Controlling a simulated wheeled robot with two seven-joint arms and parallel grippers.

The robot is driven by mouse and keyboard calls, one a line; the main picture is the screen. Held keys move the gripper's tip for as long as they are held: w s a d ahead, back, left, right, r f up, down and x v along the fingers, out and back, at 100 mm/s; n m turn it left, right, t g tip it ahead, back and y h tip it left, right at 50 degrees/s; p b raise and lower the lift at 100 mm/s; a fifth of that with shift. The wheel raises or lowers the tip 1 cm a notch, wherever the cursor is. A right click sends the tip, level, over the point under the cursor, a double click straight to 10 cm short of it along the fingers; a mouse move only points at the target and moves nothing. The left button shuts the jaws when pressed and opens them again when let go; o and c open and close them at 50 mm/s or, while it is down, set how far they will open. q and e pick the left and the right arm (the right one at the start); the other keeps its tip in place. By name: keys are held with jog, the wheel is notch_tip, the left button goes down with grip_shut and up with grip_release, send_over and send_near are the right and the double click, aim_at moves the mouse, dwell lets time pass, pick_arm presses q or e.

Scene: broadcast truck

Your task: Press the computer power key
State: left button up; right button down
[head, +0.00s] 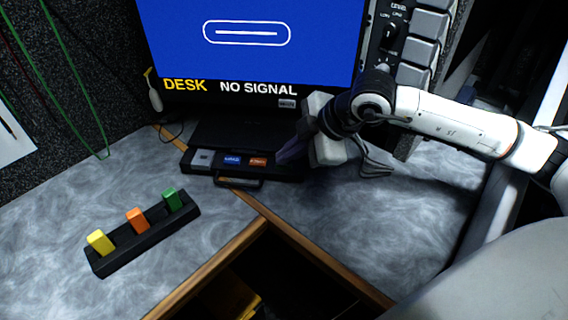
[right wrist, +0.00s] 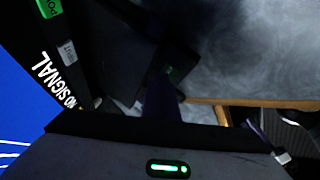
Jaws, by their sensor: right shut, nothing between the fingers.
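The black key box (head: 197,170) stands on the desk below the monitor, with a grey key (head: 202,157), a blue key (head: 232,159) and an orange key (head: 258,161) in a row. My right gripper (head: 287,153) reaches over the box's right end, its dark fingers shut and empty. In the right wrist view a small green patch (right wrist: 174,72), perhaps a key on the box, shows at the tip of my purple-dark finger (right wrist: 161,98). I cannot tell whether they touch. The box's right end is mostly hidden. My left gripper is not in view.
The monitor (head: 250,50) shows blue with "NO SIGNAL". Its lower edge has a grey "INPUT" label (head: 287,103) and a green label (right wrist: 50,8). A black strip (head: 150,238) with yellow, orange and green blocks lies left. An opening with wooden edges (head: 215,262) is in front.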

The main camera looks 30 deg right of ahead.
aim_at(287, 166)
dwell(0.3)
jog(key=shift+r+p, duration=0.4)
jog(key=shift+r, duration=0.35)
jog(key=shift+r+p, duration=1.55)
jog(key=shift+r, duration=0.95)
